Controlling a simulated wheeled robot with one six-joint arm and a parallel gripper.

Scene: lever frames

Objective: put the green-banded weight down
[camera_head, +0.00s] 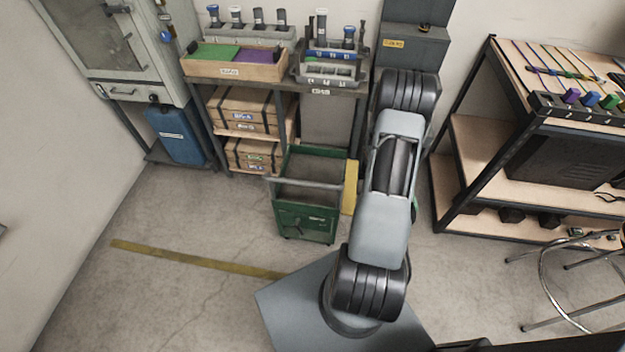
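I cannot make out a green-banded weight in the head view. My arm reaches from my base up toward the back wall, and its end is hidden behind its own links, so my gripper and anything in it do not show. A wooden tray (235,71) on the workbench has a green section (214,52) and a purple section (259,57). Right of it, a grey rack (329,73) holds upright dark and blue-topped pieces, with a green and blue strip across it.
A green cart (307,218) stands on the floor left of my arm. A grey box (412,47) is behind the arm. A shelving bench (485,152) with coloured blocks and cords is at right, a stool (560,290) before it. The left floor is clear.

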